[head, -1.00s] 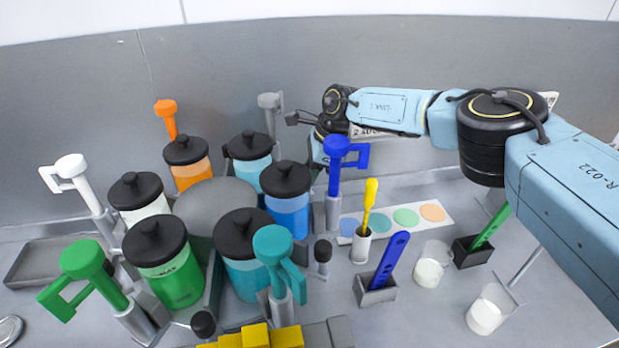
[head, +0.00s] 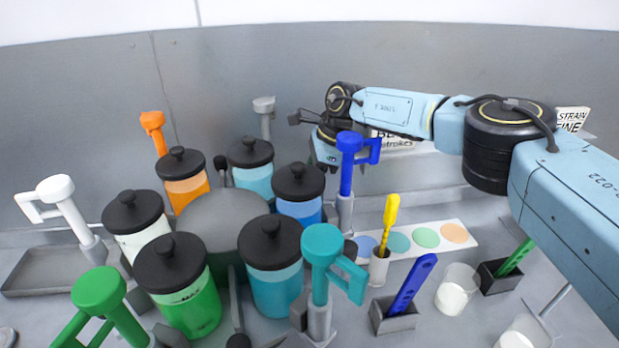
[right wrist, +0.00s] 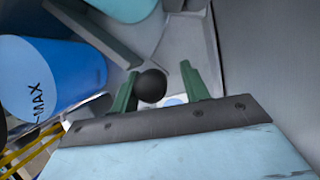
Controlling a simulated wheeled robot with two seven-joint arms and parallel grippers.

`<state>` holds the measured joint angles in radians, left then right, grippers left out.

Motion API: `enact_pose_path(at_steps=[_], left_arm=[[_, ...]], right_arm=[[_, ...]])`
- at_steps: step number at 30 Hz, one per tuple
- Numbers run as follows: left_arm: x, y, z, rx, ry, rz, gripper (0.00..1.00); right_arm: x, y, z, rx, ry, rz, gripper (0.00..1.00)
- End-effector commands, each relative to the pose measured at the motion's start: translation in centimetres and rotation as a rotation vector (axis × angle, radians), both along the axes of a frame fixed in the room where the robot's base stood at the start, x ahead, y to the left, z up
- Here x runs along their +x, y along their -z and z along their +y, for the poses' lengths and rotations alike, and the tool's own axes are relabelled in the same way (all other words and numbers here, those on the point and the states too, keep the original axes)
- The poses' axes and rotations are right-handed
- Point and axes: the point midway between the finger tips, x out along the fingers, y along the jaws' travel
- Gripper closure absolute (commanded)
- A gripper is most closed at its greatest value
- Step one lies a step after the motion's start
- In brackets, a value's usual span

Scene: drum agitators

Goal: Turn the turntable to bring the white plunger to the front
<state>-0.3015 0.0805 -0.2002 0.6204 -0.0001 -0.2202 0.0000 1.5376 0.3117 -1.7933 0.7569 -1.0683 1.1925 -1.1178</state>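The white plunger (head: 57,195) stands at the left of the turntable, beside the drum of white liquid (head: 137,225). The turntable's round grey hub (head: 225,215) is ringed by several black-lidded drums, with coloured plungers around the outside. My right gripper (head: 325,158) is low at the back right, near the blue plunger (head: 352,155). In the right wrist view its green fingers (right wrist: 160,69) are apart, with a black ball knob (right wrist: 151,87) between or just beyond them, closer to the left finger. I cannot tell whether they touch it. My left gripper is out of view.
The green (head: 98,292) and teal (head: 322,250) plungers are at the front. A colour-spot strip (head: 470,238), a yellow tool (head: 390,215), a blue tool (head: 412,285) in a holder and a beaker (head: 456,290) stand right. A grey tray (head: 40,275) lies left.

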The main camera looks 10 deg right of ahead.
Motion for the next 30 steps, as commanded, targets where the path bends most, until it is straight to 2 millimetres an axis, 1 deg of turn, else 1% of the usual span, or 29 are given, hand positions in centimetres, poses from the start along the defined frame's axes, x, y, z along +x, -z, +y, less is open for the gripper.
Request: enact_pose_path(at_steps=[1, 10, 14, 17, 25, 30], left_arm=[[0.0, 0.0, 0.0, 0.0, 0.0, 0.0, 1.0], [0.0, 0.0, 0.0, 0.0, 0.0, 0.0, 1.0], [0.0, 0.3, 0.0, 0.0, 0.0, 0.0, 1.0], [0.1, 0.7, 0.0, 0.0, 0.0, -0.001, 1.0], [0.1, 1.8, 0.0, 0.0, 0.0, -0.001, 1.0], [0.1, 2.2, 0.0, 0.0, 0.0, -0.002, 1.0]], right_arm=[[-0.3, 0.1, 0.5, 0.005, -0.008, 0.007, 0.51], [-0.4, 0.2, 0.7, 0.006, -0.012, 0.011, 0.51], [-0.4, -0.8, 0.3, 0.007, -0.014, 0.01, 0.51], [-0.4, -2.4, -0.5, 0.009, -0.011, 0.005, 0.51], [-0.5, -8.0, -3.3, 0.004, -0.004, 0.0, 0.51], [-0.6, -10.7, -4.5, 0.003, -0.001, 0.0, 0.51]])
